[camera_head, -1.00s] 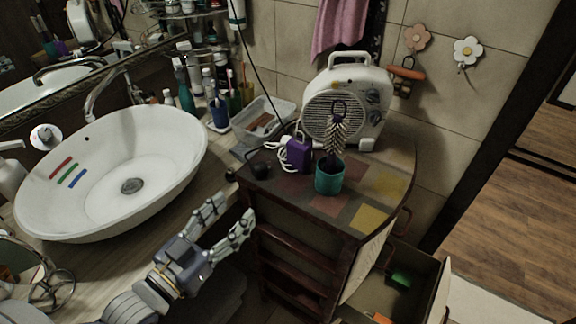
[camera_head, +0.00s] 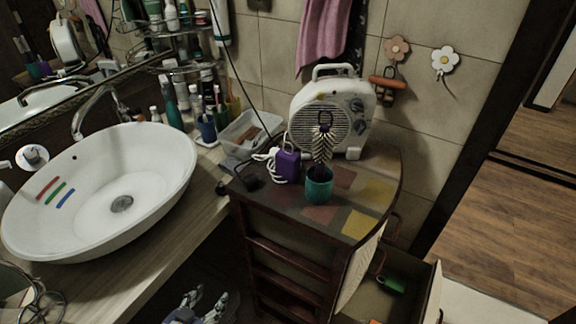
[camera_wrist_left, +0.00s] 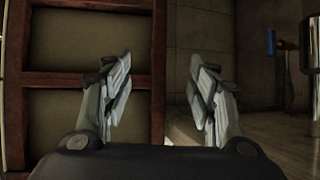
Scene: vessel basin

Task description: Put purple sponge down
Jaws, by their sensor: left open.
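A purple block with a loop on top, which looks like the purple sponge (camera_head: 287,164), sits upright on the patchwork top of the dark wooden cabinet (camera_head: 318,214). It stands beside a coiled white cord and left of a teal cup (camera_head: 319,184) holding a brush-like thing. My left gripper (camera_head: 206,301) is low at the bottom of the head view, left of the cabinet and well below its top, apart from the sponge. In the left wrist view its fingers (camera_wrist_left: 160,88) are spread and empty, facing the cabinet's wooden frame. My right gripper is not in view.
A white heater (camera_head: 332,116) stands behind the cup. A white basin (camera_head: 100,190) fills the counter at left. A clear tray (camera_head: 248,132) and bottles stand at the back. An open drawer (camera_head: 400,290) sticks out at lower right.

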